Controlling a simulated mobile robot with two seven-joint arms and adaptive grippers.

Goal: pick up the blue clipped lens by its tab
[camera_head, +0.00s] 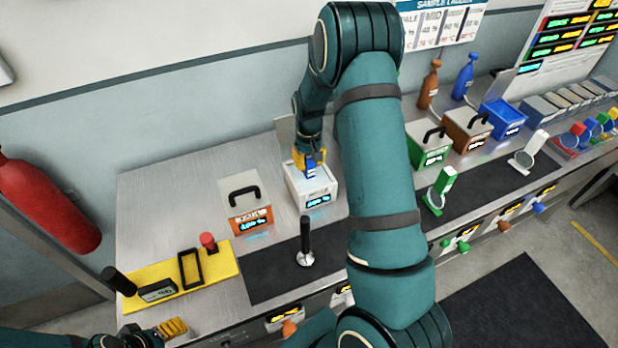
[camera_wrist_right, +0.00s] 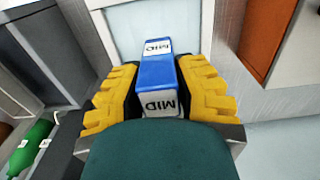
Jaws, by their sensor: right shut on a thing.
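The blue clipped lens shows as its blue tab (camera_wrist_right: 158,72), with pale ends marked MID, between the yellow fingers of my right gripper (camera_wrist_right: 160,98) in the right wrist view. The fingers are shut on the tab from both sides. In the head view the blue tab (camera_head: 311,172) is small, under my right gripper (camera_head: 311,158), over the white box (camera_head: 320,198) with a lit display. The lens disc is hidden; I cannot tell whether it is inside the box. My left gripper (camera_head: 173,327) is at the lower left; its yellow fingers show only partly.
A black upright handle (camera_head: 305,238) stands on the dark mat. Green (camera_head: 440,190) and white (camera_head: 530,150) clipped lenses stand to the right. A yellow tray (camera_head: 185,277) lies at left.

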